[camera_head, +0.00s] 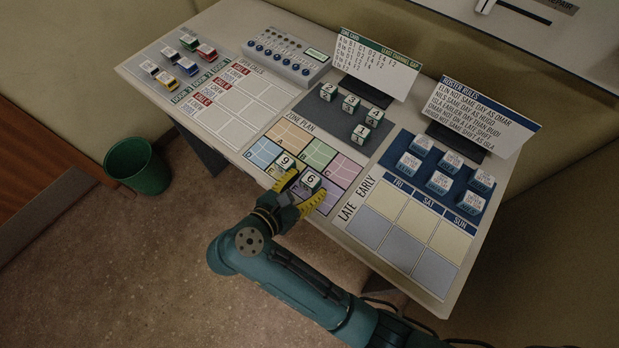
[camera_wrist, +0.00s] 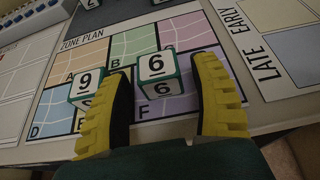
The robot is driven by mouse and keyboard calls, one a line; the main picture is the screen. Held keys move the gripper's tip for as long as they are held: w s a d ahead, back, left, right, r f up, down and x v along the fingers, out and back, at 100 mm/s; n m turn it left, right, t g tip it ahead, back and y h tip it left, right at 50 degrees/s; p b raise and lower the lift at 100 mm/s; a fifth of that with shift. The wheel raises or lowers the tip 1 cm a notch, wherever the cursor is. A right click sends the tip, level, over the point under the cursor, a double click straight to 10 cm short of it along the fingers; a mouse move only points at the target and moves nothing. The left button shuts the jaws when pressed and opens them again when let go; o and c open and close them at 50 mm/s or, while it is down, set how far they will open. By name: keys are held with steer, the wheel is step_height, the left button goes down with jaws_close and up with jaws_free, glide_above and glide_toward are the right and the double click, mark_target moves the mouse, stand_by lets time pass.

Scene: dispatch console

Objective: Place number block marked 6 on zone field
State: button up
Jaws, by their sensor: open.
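The block marked 6 (camera_head: 310,182) stands on the zone plan, at the purple F field (camera_wrist: 178,106), label side up. In the wrist view the same block 6 (camera_wrist: 158,68) sits between my fingers, with gaps on both sides. My gripper (camera_head: 305,188) is open and low over the front of the plan, one yellow finger on each side of block 6. The block marked 9 (camera_head: 286,161) stands at the yellow E field, just outside my left finger; it also shows in the wrist view (camera_wrist: 87,80). The finger hides part of it.
Several number blocks (camera_head: 350,103) stand on a dark pad behind the plan. A roster grid (camera_head: 412,220) with blue-and-white blocks lies to the right. Open-calls cards (camera_head: 235,100) and toy vehicles lie to the left. A green bin (camera_head: 137,165) stands on the floor.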

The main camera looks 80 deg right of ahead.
steer(key=p+v, duration=0.7)
steer(key=v, duration=0.3)
steer(key=shift+a, duration=0.25)
steer(key=shift+w+r, duration=0.15)
steer(key=shift+w, duration=0.05)
